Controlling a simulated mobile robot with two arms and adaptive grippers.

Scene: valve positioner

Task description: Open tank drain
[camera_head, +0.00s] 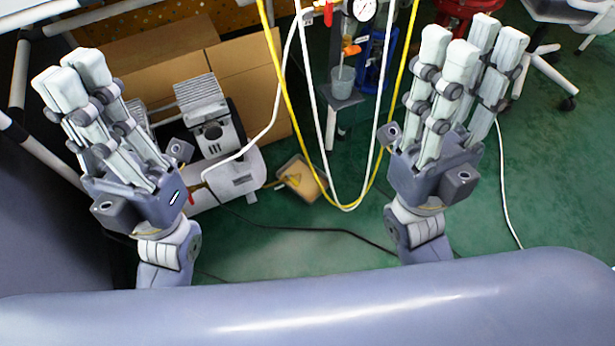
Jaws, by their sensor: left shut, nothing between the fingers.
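A white air compressor tank (236,178) lies on the floor left of centre, with a grey and white motor or pump unit (209,120) on top. A small red part (190,198) shows at the tank's left end, close to my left gripper's palm; whether it is the drain valve I cannot tell. My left gripper (72,75) is shut and empty, its fingers together and pointing up-left, left of the tank. It overlaps the tank's left end in the picture. My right gripper (474,45) is open and empty over the floor at right, apart from the tank.
Cardboard boxes (250,75) stand behind the compressor. Yellow (285,110) and white hoses hang in the middle. A stand with a gauge (363,9) and an orange-handled part (350,48) is at the back.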

